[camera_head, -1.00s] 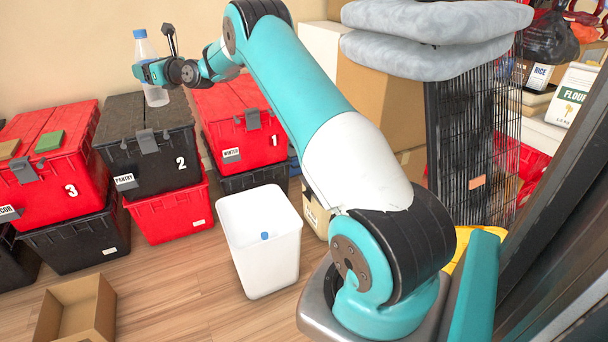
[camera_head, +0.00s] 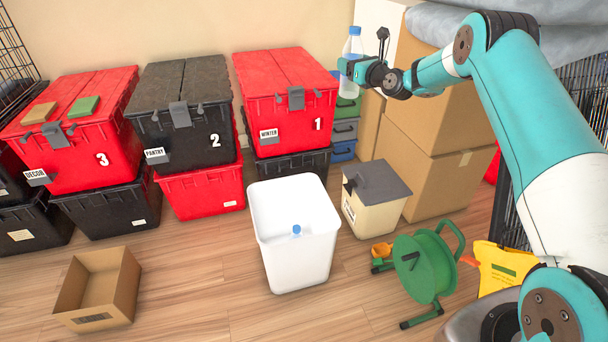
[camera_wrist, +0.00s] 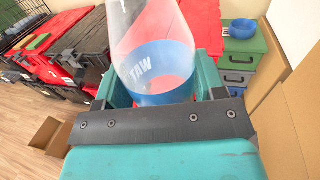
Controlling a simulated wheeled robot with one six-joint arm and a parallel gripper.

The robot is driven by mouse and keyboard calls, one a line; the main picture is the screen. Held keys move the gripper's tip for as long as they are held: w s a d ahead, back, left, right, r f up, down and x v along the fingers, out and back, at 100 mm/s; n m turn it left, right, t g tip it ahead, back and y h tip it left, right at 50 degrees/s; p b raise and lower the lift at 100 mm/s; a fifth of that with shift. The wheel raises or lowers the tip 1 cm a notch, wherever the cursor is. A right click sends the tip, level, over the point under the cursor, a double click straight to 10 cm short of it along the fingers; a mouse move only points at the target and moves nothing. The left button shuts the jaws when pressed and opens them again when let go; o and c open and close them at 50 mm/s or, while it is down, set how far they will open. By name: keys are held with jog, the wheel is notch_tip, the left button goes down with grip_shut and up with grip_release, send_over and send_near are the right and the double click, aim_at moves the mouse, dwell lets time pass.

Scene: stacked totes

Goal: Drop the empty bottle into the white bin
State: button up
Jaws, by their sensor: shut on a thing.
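A clear bottle (camera_head: 352,48) with a blue cap is upright in my gripper (camera_head: 350,68), which is shut on it. In the wrist view the bottle (camera_wrist: 152,45) fills the middle, with a blue band lettered "TAW", between the teal jaws of my gripper (camera_wrist: 155,88). The white bin (camera_head: 296,262) stands on the wood floor, open at the top. A small blue-capped thing (camera_head: 296,231) shows inside it. My gripper is above and to the right of the bin in the head view, apart from it.
Stacked red and black totes stand behind and left, numbered 1 (camera_head: 290,88), 2 (camera_head: 190,120) and 3 (camera_head: 85,155). A cardboard box (camera_head: 125,290) lies at front left. A beige container (camera_head: 365,212) and a green reel (camera_head: 425,268) stand right of the bin.

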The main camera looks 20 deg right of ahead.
jog(key=s+a+f+y+b, duration=0.1)
jog(key=a+f+b, duration=0.4)
jog(key=f, duration=0.7)
jog(key=s+a+f+n+y+b, duration=0.1)
jog(key=s+a+f+b, duration=0.2)
jog(key=a+f, duration=0.5)
jog(key=s+a+f+n+g+y+b, duration=0.1)
jog(key=a+f+b, duration=0.5)
jog(key=f, duration=1.1)
jog(key=shift+s+a+b, duration=0.25)
jog(key=shift+s+b, duration=0.1)
jog(key=shift+s, duration=0.5)
jog(key=o, duration=1)
jog(key=shift+c, duration=0.2)
